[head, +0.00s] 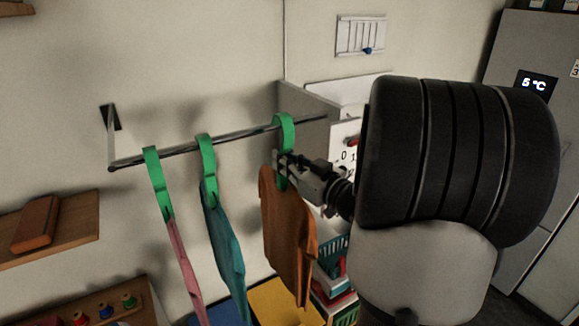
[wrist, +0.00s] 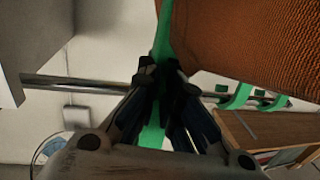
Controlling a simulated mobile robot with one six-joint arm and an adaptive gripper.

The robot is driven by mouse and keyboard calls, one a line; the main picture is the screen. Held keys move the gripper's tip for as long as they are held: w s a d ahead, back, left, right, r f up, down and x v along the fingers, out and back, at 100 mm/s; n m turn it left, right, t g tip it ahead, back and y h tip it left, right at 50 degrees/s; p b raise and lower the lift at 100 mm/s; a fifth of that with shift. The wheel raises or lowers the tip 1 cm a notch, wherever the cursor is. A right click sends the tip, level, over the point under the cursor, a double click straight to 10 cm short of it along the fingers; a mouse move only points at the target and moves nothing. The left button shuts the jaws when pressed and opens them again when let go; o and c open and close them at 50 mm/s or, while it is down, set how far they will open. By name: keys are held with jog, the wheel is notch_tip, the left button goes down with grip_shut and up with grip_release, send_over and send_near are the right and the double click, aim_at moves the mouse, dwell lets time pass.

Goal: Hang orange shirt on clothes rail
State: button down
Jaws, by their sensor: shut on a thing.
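The orange shirt (head: 288,235) hangs from a green hanger (head: 285,128). My gripper (head: 284,168) is shut on this hanger just above the shirt. In the head view the hook of the hanger overlaps the clothes rail (head: 240,132) near its right end; I cannot tell whether it bears on the rail. In the wrist view my gripper (wrist: 159,85) pinches the green hanger (wrist: 152,135), with the orange shirt (wrist: 255,40) at upper right and the rail (wrist: 75,84) running behind the fingers.
A pink garment (head: 183,268) and a teal garment (head: 225,240) hang on green hangers along the rail to the left. Baskets (head: 333,255) and a yellow box (head: 283,303) are below. A wooden shelf (head: 75,225) is at left.

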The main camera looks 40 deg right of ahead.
jog(key=shift+w+d, duration=0.25)
jog(key=shift+w, duration=0.85)
jog(key=shift+w+d, duration=0.25)
jog(key=shift+w, duration=0.9)
jog(key=shift+w+d, duration=0.25)
jog(key=shift+w, duration=0.85)
jog(key=shift+w+f, duration=0.15)
jog(key=shift+f, duration=0.05)
jog(key=shift+f+b, duration=1.2)
jog(key=shift+f, duration=0.05)
